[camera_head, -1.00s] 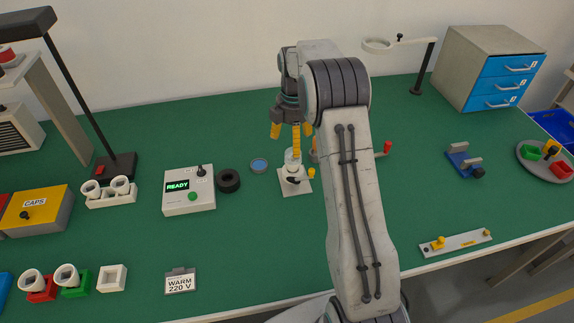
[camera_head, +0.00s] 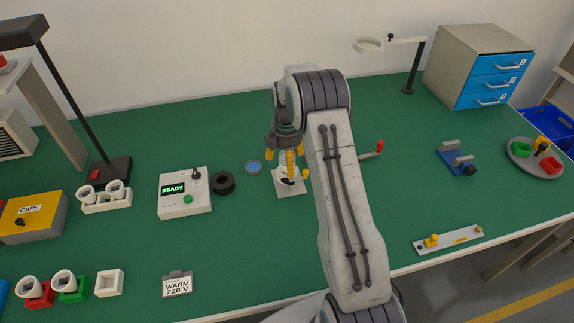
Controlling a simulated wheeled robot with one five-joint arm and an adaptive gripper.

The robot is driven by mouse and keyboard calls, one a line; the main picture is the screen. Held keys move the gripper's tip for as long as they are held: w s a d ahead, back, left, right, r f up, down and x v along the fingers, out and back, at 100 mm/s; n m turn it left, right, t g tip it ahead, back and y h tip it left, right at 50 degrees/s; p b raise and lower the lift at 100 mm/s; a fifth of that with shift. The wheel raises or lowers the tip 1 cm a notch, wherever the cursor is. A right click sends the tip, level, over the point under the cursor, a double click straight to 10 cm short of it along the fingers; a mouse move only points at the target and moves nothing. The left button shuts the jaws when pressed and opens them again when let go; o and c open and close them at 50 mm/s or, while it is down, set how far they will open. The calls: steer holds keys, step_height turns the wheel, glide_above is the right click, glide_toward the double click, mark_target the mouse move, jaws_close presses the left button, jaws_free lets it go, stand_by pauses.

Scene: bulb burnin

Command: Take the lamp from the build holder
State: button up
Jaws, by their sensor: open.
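The build holder (camera_head: 290,191) is a small pale plate with a yellow knob and a dark clamp, near the middle of the green bench. My gripper (camera_head: 283,162) points down over it with its yellow fingers spread. One finger hangs in front of the holder's upper part. The lamp in the holder is mostly hidden behind the fingers. I cannot tell whether the fingers touch it.
A box reading READY (camera_head: 185,193), a black ring (camera_head: 223,183) and a blue disc (camera_head: 254,167) lie left of the holder. A red-handled crank (camera_head: 379,147) shows behind my arm. Open bench lies in front of the holder.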

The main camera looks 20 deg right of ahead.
steer(key=shift+c, duration=0.3)
steer(key=c, duration=1.2)
steer(key=shift+r, duration=0.15)
steer(key=shift+r+p, duration=1.25)
steer(key=shift+r, duration=0.55)
steer(key=shift+s+d+r, duration=0.1)
steer(key=shift+d+r, duration=0.05)
steer(key=shift+r, duration=0.15)
steer(key=s+d+r+p, duration=0.2)
steer(key=s+d+r, duration=0.4)
steer(key=s+d, duration=0.1)
steer(key=shift+d+r, duration=0.15)
steer(key=shift+d, duration=0.45)
steer(key=shift+s+d+r+p, duration=0.1)
steer(key=shift+r+p, duration=0.75)
steer(key=shift+r, duration=0.35)
steer(key=shift+s+d+r+p, duration=0.1)
steer(key=shift+r+p, duration=0.7)
steer(key=shift+r, duration=0.4)
